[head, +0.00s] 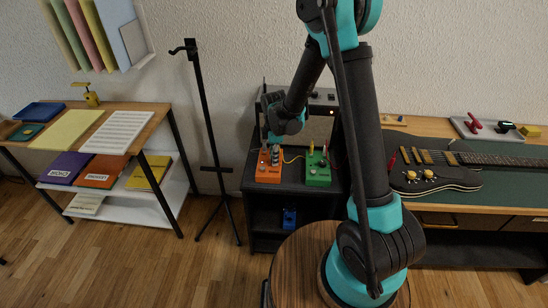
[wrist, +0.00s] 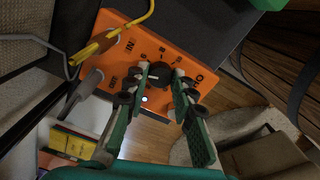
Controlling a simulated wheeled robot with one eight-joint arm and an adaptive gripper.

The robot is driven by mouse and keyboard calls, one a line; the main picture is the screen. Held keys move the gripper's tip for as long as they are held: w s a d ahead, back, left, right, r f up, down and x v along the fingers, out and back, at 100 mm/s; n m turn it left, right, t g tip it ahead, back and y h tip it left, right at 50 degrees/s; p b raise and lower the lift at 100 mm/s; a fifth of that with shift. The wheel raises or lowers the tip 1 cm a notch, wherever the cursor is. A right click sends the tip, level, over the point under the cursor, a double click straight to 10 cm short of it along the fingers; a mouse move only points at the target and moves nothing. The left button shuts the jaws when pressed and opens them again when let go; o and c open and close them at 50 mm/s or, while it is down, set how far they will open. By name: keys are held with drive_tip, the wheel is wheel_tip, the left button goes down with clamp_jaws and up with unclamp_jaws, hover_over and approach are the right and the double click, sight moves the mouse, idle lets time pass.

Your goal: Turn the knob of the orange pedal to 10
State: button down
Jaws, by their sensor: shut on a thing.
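The orange pedal (head: 268,174) stands upright on the dark cabinet in the head view, with my gripper (head: 275,148) over its top. In the wrist view the orange pedal (wrist: 118,38) shows its top face, with a printed scale around a dark knob (wrist: 158,70) and "10" at the scale's right end. My gripper (wrist: 161,76) has its two fingertips on either side of the knob, shut on it. The fingers hide part of the knob. A short pale mark shows near its left side; I cannot tell the exact setting.
A green pedal (head: 318,172) stands close on the right of the orange one. A yellow cable (wrist: 125,28) runs into the orange pedal. A black guitar (head: 435,172) lies on the bench at right; a black stand (head: 205,120) rises at left.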

drive_tip(key=m, duration=1.3)
drive_tip(key=shift+m, duration=0.4)
drive_tip(key=m, duration=1.2)
drive_tip(key=shift+m, duration=0.3)
drive_tip(key=c, duration=1.3)
unclamp_jaws()
drive_tip(key=shift+o, duration=0.2)
drive_tip(key=shift+r, duration=0.1)
wheel_tip(320, 180, up, 12)
